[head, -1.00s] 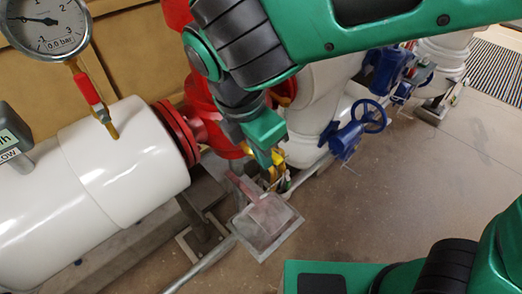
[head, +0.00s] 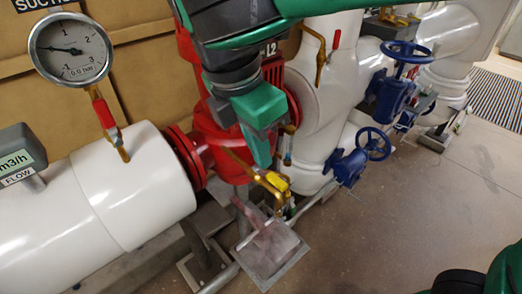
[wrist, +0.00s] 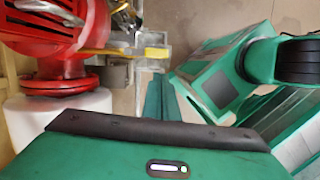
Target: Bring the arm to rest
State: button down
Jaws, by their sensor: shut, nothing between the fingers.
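My green and black arm reaches in from the top of the head view, in front of the red pump (head: 215,130). My gripper (head: 263,158) points downward beside the pump, close to a yellow-handled brass valve (head: 272,184). It is shut and empty. In the wrist view my gripper (wrist: 161,98) shows as green fingers together, with the red pump (wrist: 45,30) at upper left and the yellow handle (wrist: 157,53) just beyond the fingertips. I cannot tell whether the fingers touch the valve.
A white pipe (head: 120,190) with a pressure gauge (head: 72,48) runs along the left. Blue handwheel valves (head: 374,144) and white pipes stand to the right. A grey floor plinth (head: 268,250) lies below my gripper. The floor at right (head: 430,200) is clear.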

jog(key=w+d+f+m, duration=0.1)
jog(key=w+d+m, duration=0.1)
jog(key=d+m, duration=0.5)
jog(key=w+d+f+m+g, duration=0.1)
jog(key=w+d+m, duration=0.2)
jog(key=d, duration=0.8)
jog(key=w+d+f+m, duration=0.2)
jog(key=d+m, duration=0.3)
jog(key=d, duration=0.4)
jog(key=s+d+f+m+y, duration=0.1)
jog(key=s+d+f+m, duration=0.2)
jog(key=s+d+m, duration=0.3)
jog(key=s+d+f+m+y, duration=0.1)
jog(key=s+d+f+m, duration=0.2)
jog(key=s+d+m, duration=0.4)
jog(key=d+m, duration=0.3)
jog(key=m, duration=0.1)
jog(key=shift+s+f+g, duration=0.3)
jog(key=shift+g, duration=0.1)
jog(key=shift+w+f, duration=0.25)
jog(key=shift+w, duration=0.35)
